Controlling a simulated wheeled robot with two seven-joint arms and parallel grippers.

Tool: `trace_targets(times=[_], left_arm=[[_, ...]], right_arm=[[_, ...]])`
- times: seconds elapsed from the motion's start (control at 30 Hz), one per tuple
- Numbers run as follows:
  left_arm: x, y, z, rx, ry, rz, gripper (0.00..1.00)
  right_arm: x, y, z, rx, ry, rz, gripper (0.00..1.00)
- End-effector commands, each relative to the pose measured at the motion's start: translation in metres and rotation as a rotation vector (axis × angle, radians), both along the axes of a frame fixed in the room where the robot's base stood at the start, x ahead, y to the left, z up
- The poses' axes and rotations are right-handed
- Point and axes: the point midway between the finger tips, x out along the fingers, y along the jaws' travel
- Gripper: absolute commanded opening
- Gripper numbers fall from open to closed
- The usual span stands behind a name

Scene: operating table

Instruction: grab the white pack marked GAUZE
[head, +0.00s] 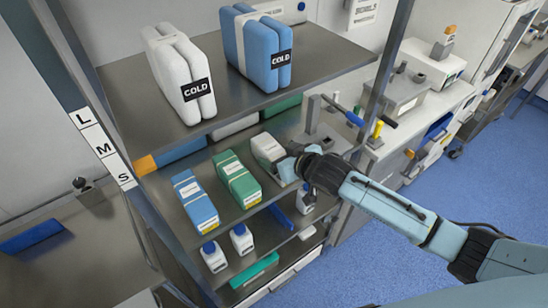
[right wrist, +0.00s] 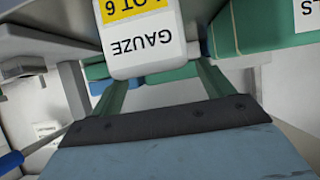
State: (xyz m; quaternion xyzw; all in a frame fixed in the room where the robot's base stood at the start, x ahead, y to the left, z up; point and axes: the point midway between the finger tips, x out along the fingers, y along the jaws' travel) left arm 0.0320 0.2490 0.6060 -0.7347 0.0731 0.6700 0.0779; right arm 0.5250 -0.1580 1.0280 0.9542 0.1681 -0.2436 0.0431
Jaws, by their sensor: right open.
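The white pack marked GAUZE (head: 267,147) lies on the middle shelf, at the right end of a row of packs. In the right wrist view the end of the white pack (right wrist: 146,45) shows large, with GAUZE printed under a yellow LOT 6 label. My right gripper (head: 287,168) is at the pack's near end in the head view. In the right wrist view my right gripper (right wrist: 163,84) is open, its fingers spread toward the pack. The pack hides part of the fingers, so I cannot tell whether they touch it. My left gripper is not in view.
A green pack (head: 237,179) and a blue pack (head: 195,199) lie left of the white one. The upper shelf (head: 335,62) carries white (head: 178,75) and blue (head: 256,48) COLD packs. White bottles (head: 242,238) stand below. A metal clamp-like fixture (head: 313,118) stands behind my gripper.

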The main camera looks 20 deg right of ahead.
Motion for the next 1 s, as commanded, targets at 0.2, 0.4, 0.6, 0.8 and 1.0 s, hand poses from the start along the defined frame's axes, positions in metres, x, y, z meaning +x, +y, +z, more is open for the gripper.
trace_targets(times=[0.2, 0.4, 0.6, 0.8, 1.0], left_arm=[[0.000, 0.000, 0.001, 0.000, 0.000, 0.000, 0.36], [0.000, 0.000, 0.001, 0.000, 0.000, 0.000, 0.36], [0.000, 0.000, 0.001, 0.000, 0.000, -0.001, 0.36], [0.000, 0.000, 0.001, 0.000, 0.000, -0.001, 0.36], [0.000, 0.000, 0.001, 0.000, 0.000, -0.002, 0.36]], right_arm=[[0.024, 0.008, -0.011, 0.002, -0.001, -0.002, 0.80], [0.031, 0.010, -0.015, 0.000, 0.000, -0.001, 0.80], [0.031, 0.010, -0.015, 0.000, 0.000, 0.000, 0.79], [0.031, 0.010, -0.015, 0.001, 0.000, 0.000, 0.53], [0.031, 0.010, -0.015, 0.000, 0.000, 0.000, 0.26]])
